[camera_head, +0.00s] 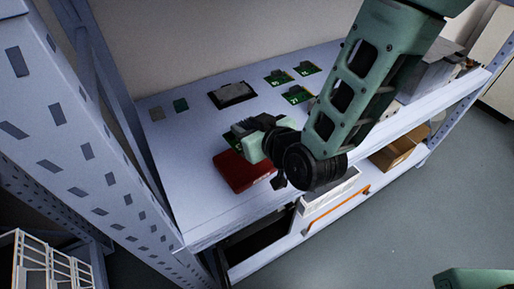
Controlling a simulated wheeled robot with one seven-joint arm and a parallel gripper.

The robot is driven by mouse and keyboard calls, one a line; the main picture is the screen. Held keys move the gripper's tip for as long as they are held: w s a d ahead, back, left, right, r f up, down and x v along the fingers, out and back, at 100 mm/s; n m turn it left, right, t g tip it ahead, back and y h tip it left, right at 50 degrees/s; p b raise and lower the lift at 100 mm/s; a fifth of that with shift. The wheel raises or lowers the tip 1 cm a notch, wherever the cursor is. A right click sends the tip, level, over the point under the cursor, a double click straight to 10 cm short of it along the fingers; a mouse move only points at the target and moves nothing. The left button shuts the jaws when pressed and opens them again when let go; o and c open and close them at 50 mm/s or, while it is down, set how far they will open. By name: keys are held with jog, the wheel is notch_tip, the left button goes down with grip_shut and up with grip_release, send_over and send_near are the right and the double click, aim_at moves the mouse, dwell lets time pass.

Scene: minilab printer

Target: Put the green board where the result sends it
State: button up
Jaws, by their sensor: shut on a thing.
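My gripper (243,132) is over the left part of the white shelf top and is shut on a green board (231,142). Only the board's left edge shows; my gripper hides the rest. The board is just behind a red box (236,175); I cannot tell whether they touch. Three other green boards with white numbers lie farther back: one (279,77) at left, one (308,69) at right and one (298,95) nearer. The numbers are too small to read surely.
A dark flat device (232,94) lies behind my gripper. A green patch (181,105) and a beige patch (157,113) are at the back left. A shelf upright (90,140) stands at left. A grey machine (432,75) is at right. A cardboard box (399,150) is lower.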

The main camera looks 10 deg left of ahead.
jog(key=shift+a+f, duration=0.2)
jog(key=shift+f, duration=0.15)
notch_tip(320, 180, down, 9)
jog(key=shift+f, duration=0.1)
